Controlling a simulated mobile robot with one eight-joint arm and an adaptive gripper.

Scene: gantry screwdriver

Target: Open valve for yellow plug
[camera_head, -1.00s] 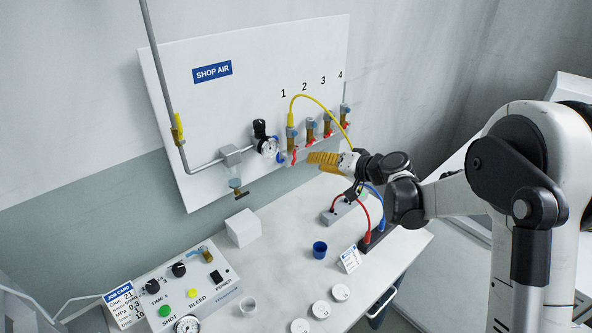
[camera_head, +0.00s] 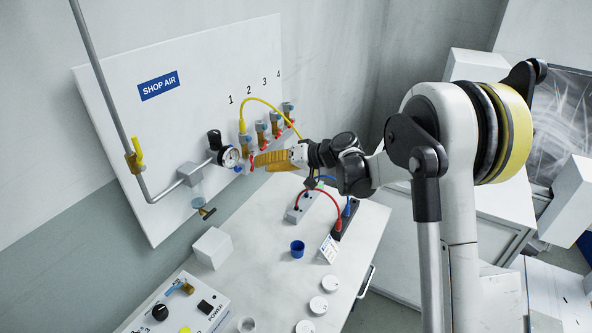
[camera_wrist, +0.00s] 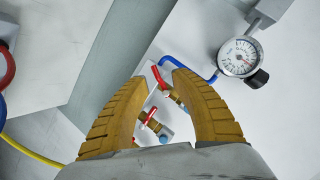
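The yellow plug (camera_head: 242,125) is at outlet 1 of the air manifold, with a yellow hose (camera_head: 264,102) arching right from it. The valve under it is partly hidden by my gripper in the head view. In the wrist view, a red valve handle (camera_wrist: 160,78) nearest the regulator and a second red handle (camera_wrist: 151,115) show between my fingers, on brass bodies. My gripper (camera_head: 256,162) has yellow-brown fingers pointing at the manifold. In the wrist view, my gripper (camera_wrist: 167,76) is open, with a gap between the fingers and nothing visibly held.
The pressure gauge (camera_head: 229,157) sits left of the valves, joined by blue tubing (camera_wrist: 185,62). The other outlets (camera_head: 275,122) are close on the right. Below is a table with a white block (camera_head: 212,247), blue cup (camera_head: 297,248) and red cable (camera_head: 322,194).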

